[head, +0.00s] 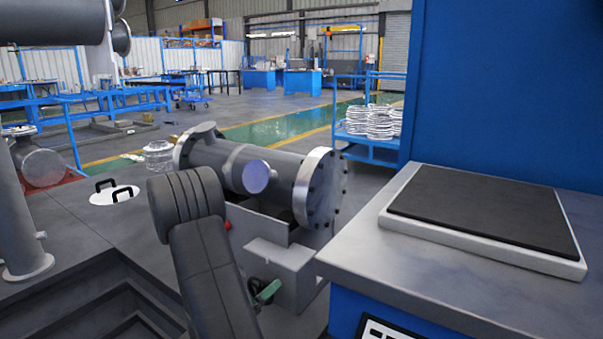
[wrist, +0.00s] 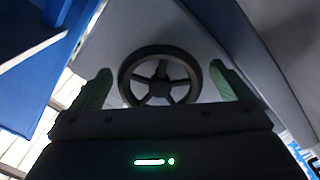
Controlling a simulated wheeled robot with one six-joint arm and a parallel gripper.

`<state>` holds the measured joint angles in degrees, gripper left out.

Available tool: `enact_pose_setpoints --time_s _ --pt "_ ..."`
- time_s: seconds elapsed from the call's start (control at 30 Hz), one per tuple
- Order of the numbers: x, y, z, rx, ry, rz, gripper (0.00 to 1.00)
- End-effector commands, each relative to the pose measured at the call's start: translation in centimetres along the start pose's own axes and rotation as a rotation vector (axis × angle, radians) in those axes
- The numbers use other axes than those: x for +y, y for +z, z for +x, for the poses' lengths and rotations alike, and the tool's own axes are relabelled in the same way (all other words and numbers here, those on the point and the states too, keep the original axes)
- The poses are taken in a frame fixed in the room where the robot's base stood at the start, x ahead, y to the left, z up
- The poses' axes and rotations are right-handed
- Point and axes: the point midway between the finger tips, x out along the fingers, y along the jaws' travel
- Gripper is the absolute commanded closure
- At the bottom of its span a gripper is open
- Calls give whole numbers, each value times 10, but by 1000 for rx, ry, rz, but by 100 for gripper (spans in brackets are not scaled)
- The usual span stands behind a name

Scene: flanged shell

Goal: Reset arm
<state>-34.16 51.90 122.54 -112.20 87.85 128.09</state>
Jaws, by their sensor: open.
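My arm (head: 205,245) rises in the middle foreground of the head view, bent at a dark grey joint. In the wrist view my gripper (wrist: 159,86) is open, its two green fingers standing apart. A dark spoked handwheel (wrist: 159,92) shows between the fingers in that view. I cannot tell how far it is from them, and nothing appears gripped. In the head view a small green piece (head: 268,290) shows right of my arm, in front of a grey box-like block (head: 283,262); it may be one of my fingers.
A grey flanged shell (head: 275,172) lies behind my arm, partly hidden by it. At right, a grey bench (head: 365,240) carries a black-topped plate (head: 480,207) before a blue panel (head: 510,90). A blue cart (head: 368,148) with white coils stands behind. Open floor lies farther back.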

Motion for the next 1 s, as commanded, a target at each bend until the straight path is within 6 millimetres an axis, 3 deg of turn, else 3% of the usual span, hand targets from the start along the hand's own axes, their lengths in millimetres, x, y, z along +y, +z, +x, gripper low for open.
enact_pose_setpoints --time_s 0.57,1.0 --pt "0 0 4 1 0 -1 1" --pt "0 -1 -41 3 -3 -2 1"
